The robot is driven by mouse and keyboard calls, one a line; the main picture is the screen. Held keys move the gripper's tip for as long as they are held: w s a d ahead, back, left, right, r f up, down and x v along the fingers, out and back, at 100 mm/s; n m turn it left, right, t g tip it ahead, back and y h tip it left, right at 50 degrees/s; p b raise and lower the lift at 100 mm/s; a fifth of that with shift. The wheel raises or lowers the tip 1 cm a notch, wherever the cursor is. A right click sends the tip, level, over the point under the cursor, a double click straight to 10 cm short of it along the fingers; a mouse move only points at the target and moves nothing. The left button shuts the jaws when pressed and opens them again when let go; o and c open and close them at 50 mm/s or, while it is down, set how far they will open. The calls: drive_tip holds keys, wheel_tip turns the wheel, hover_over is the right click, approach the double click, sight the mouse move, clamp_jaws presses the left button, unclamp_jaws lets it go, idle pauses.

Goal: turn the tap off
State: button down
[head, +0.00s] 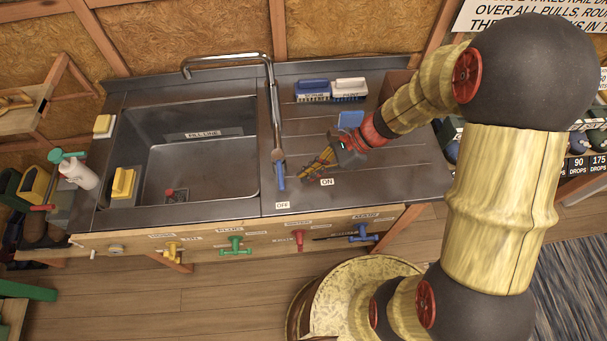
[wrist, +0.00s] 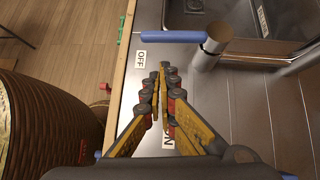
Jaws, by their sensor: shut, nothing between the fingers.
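The chrome tap (head: 272,100) stands on the counter right of the basin, its spout bent over it. Its blue lever (head: 281,178) points toward the counter's front edge, roughly at the OFF label (head: 282,205). In the wrist view the blue lever (wrist: 165,37) runs left from the metal tap body (wrist: 212,48), near the OFF label (wrist: 139,60). The ON label (head: 327,182) lies to the right, partly covered by my fingers in the wrist view. My gripper (head: 306,174) is shut and empty, right of the lever, with a visible gap to it (wrist: 162,68).
The steel sink (head: 200,155) holds a yellow item (head: 123,183) at its left. Coloured knobs line the wooden front.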

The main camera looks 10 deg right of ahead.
sight(280, 170)
drive_tip(key=shift+s+p+v, duration=0.25)
drive_tip(key=shift+p+v, duration=1.45)
drive_tip(key=shift+v, duration=3.7)
drive_tip(key=shift+m, duration=0.3)
drive_tip(key=b+x, duration=0.1)
drive_tip(key=x, duration=0.5)
drive_tip(key=b+x, duration=0.1)
drive_tip(key=x, duration=0.3)
drive_tip(key=shift+w+d+f+b, duration=0.2)
drive_tip(key=shift+w+f+b, duration=0.15)
drive_tip(key=shift+w+f, duration=0.1)
drive_tip(key=a, duration=0.3)
drive_tip(key=shift+a+b, duration=0.1)
drive_tip(key=shift+b, duration=0.25)
drive_tip(key=shift+a, duration=0.45)
